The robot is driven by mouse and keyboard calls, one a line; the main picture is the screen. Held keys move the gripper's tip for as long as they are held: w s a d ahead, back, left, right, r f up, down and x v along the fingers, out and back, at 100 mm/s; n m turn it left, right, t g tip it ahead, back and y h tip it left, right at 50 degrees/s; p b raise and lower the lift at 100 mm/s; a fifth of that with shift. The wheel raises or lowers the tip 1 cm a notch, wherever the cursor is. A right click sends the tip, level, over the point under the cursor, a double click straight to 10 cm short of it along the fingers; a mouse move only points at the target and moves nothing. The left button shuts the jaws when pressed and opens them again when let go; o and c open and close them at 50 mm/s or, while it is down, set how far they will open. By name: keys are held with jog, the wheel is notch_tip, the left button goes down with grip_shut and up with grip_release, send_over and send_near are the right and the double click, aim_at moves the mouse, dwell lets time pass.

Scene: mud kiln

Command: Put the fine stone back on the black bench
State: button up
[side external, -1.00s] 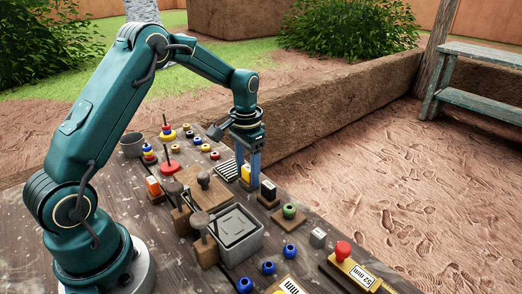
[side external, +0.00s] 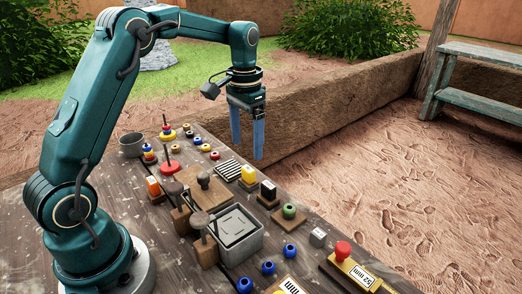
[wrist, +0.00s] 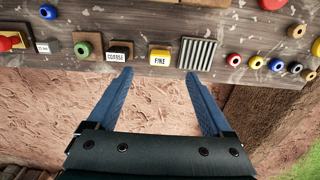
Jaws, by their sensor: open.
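I cannot tell which piece is the black bench. My gripper (side external: 247,152) is open and empty, raised above the table's far edge, fingers pointing down. In the wrist view its blue fingers (wrist: 159,74) are spread apart, with the yellow block beyond and between their tips.
A striped grate (wrist: 197,53) is next to the yellow block. Stamps, a grey box (side external: 237,240) and several coloured beads crowd the table. The space around my raised gripper is clear.

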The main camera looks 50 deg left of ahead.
jog(key=s+d+r+t, duration=0.3)
jog(key=s+d+r, duration=0.3)
jog(key=s+r, duration=0.3)
jog(key=s+d+f+t, duration=0.2)
jog(key=s+d+f, duration=0.1)
jog(key=s, duration=0.6)
jog(key=shift+d+f+t, duration=0.3)
jog(key=shift+f, duration=0.1)
dwell(0.6)
